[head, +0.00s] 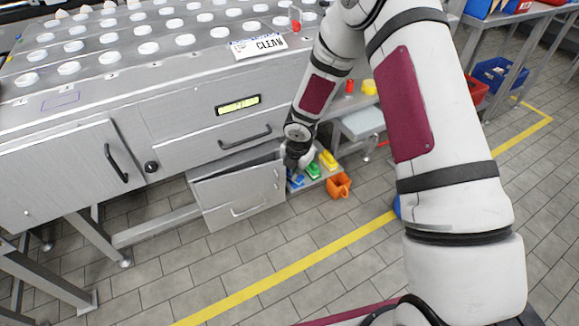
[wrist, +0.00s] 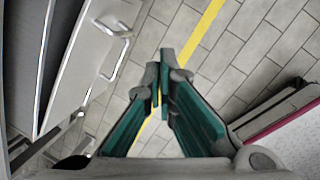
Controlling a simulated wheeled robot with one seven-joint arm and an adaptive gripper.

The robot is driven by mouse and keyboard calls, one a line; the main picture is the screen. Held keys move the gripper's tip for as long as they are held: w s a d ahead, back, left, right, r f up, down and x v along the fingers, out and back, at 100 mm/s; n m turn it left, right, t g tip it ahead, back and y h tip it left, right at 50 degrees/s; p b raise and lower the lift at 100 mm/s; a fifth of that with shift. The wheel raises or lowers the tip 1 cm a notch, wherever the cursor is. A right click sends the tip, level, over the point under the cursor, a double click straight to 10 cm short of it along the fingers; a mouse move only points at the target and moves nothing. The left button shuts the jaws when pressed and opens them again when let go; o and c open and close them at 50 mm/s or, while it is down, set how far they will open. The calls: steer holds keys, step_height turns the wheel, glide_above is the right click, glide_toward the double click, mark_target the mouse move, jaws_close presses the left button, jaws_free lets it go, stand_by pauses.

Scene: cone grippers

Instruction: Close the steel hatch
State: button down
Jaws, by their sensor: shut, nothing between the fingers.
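The steel hatch (head: 235,197) is a grey panel with a bar handle, low under the steel counter. It stands ajar, with a dark gap along its top edge. In the wrist view the hatch (wrist: 84,75) is at the left, its bar handle (wrist: 112,45) facing the gripper side. My gripper (head: 291,161) is at the right end of the hatch in the head view; its fingertips are hard to make out there. In the wrist view my gripper (wrist: 164,75) has its green-padded fingers together and empty, to the right of the hatch and apart from its handle.
A drawer (head: 215,135) sits above the hatch, and a cabinet door (head: 65,178) is to its left. Small blue, green and yellow bins (head: 327,160) and an orange cup (head: 339,186) are close right of my gripper. Tiled floor (head: 290,250) in front is clear.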

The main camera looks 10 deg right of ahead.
steer(key=w+f+m+b, duration=0.2)
steer(key=w+m, duration=0.3)
steer(key=m, duration=0.7)
steer(key=w+f+m+t+b, duration=0.1)
steer(key=w+f+m, duration=0.3)
steer(key=m, duration=0.8)
steer(key=shift+w+f+m+t+y+b, duration=0.3)
steer(key=shift+w+f+m+y+b, duration=0.15)
steer(key=shift+b, duration=0.45)
